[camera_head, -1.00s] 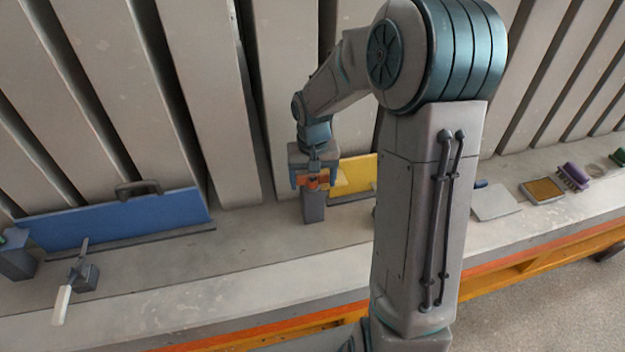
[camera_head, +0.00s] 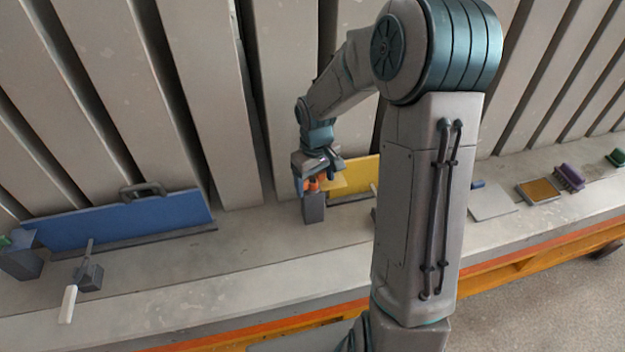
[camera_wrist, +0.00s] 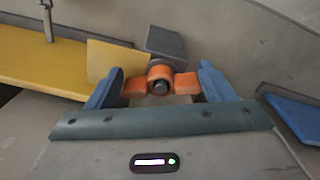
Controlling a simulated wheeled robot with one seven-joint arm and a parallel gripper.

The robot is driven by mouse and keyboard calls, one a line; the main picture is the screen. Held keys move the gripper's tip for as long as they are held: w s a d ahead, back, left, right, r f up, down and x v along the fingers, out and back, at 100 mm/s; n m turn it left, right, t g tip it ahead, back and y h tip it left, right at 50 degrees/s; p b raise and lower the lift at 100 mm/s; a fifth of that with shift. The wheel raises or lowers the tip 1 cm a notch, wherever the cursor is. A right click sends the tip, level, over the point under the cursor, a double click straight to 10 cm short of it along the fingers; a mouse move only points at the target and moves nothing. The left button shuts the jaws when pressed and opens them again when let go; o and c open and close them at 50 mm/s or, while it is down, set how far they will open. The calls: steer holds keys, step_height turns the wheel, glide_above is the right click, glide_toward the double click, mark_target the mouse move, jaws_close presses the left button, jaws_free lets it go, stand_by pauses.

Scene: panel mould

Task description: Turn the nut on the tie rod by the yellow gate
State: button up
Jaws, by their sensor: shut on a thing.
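The orange wing nut (camera_wrist: 161,82) sits around the dark end of the tie rod (camera_wrist: 160,87) in the wrist view. My gripper (camera_wrist: 160,88) has its two blue fingers at either side of the nut's wings and is shut on it. In the head view my gripper (camera_head: 314,181) is over the grey block (camera_head: 313,207), with part of the orange nut showing between the fingers. The yellow gate (camera_head: 355,178) stands just right of the block, partly hidden by my arm. It also shows in the wrist view (camera_wrist: 50,62) at the upper left.
A blue panel (camera_head: 115,220) with a dark handle stands at left, beside a white-handled lever (camera_head: 69,303) on a block. A grey plate (camera_head: 492,201), a tan-topped tray (camera_head: 539,190) and a purple brush (camera_head: 569,177) lie at right. Concrete panels rise behind the ledge.

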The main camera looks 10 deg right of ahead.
mark_target(316, 183)
steer(key=shift+f+n, duration=0.1)
steer(key=shift+n, duration=0.5)
steer(key=o, duration=1.1)
step_height(316, 183, up, 14)
steer(key=shift+f+b, duration=0.1)
steer(key=shift+b, duration=0.6)
